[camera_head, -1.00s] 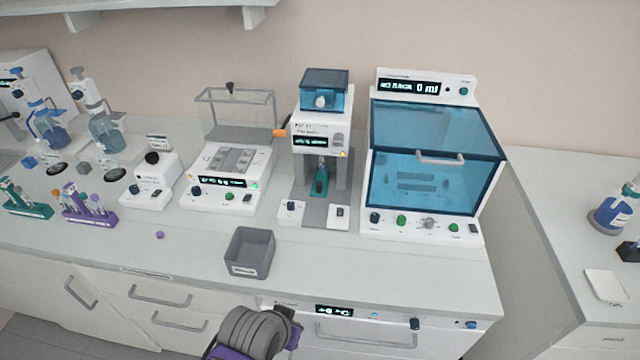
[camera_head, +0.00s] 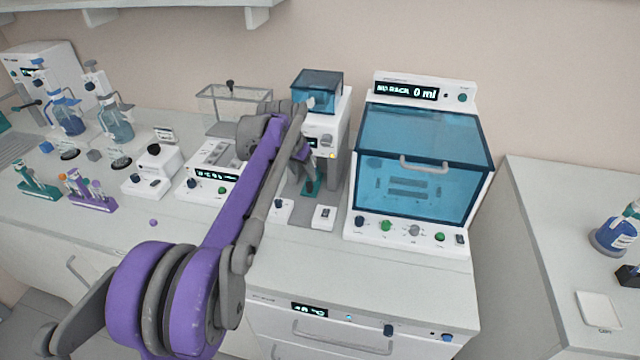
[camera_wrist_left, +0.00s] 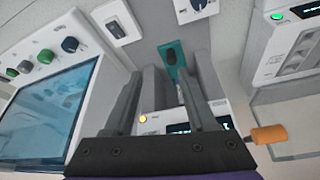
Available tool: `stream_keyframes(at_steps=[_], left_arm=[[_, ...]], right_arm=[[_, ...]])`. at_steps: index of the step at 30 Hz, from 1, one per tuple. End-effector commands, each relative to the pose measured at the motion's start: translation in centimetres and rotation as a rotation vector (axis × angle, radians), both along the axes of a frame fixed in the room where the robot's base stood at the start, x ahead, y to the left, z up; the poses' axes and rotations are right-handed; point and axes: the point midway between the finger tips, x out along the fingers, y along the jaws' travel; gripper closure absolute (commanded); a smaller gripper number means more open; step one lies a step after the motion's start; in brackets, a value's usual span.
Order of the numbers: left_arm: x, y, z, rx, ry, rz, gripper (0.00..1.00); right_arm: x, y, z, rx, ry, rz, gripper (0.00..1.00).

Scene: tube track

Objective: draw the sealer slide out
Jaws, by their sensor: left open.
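The sealer (camera_head: 335,125) is the white machine with the blue lidded top at mid-bench, partly hidden by my left arm. Its teal slide (camera_head: 313,184) shows low in the front opening. In the left wrist view the teal slide (camera_wrist_left: 181,47) has a dark knob (camera_wrist_left: 170,58). My left gripper (camera_wrist_left: 174,70) is open, its two grey fingers pointing toward the slide, which shows between them. It appears apart from the slide, but the exact gap is unclear. In the head view, my left gripper (camera_head: 304,152) is in front of the sealer. My right gripper is not in view.
A blue-windowed cabinet (camera_head: 425,165) stands close to the right of the sealer. A white instrument (camera_head: 205,178) stands on its left. Tube racks (camera_head: 90,195) stand further left.

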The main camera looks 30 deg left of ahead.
Motion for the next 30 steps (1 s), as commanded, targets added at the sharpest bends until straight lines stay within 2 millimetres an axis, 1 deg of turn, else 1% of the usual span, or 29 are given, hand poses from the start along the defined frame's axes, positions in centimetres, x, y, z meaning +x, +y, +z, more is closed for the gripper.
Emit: stream_keyframes(at_steps=[1,3,6,8,11,21,24,27,30], left_arm=[[1.0,1.2,-0.2,-0.002,0.001,0.001,0.43],[1.7,2.3,-0.4,-0.002,0.002,-0.001,0.43],[2.3,3.0,-0.7,-0.002,0.004,-0.004,0.43],[2.6,3.1,-1.0,-0.002,0.004,-0.005,0.43],[3.0,3.1,-2.0,-0.003,0.004,-0.006,0.43],[5.3,2.9,-7.8,-0.003,0.004,-0.007,0.43],[5.9,2.9,-9.1,-0.003,0.003,-0.006,0.43],[6.2,2.9,-10.0,-0.003,0.003,-0.005,0.43],[6.4,2.9,-10.5,-0.003,0.003,-0.005,0.43]], right_arm=[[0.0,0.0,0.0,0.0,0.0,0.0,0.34],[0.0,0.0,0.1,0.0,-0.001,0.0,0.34],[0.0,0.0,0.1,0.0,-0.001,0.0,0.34],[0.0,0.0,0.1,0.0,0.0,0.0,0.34],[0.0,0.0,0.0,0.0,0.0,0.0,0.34],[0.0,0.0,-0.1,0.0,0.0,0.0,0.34],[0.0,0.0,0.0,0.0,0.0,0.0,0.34],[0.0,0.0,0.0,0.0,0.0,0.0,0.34],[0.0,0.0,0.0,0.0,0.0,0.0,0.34]])
